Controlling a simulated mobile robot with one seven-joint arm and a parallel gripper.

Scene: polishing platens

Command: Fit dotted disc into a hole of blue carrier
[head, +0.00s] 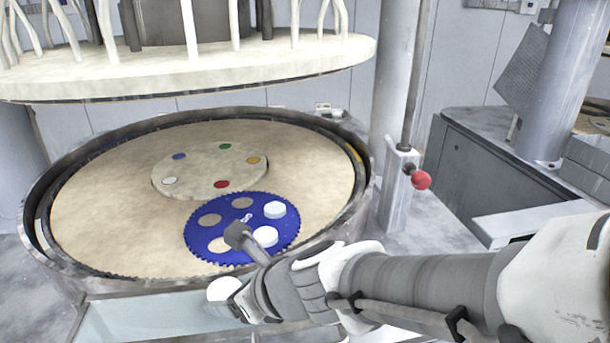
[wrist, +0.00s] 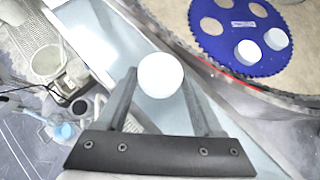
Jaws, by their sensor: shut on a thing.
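My gripper (head: 230,291) is shut on a white round disc (head: 222,288). In the wrist view the disc (wrist: 160,75) sits between the two fingertips with a plain face to the camera; I see no dots on it. The blue carrier (head: 197,243) lies on the platen, its toothed edge by the central hub. Three of its holes look empty; two white discs (head: 275,209) (head: 265,237) sit in others. My arm overlaps its near edge in the head view. The held disc is outside the platen's front rim, apart from the carrier (wrist: 226,47).
The beige platen (head: 100,210) has a raised rim (head: 62,262) around it. A hub (head: 200,160) with coloured dots stands in its middle. A large upper plate (head: 200,72) hangs above the back. A red-knobbed lever (head: 421,180) stands to the right.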

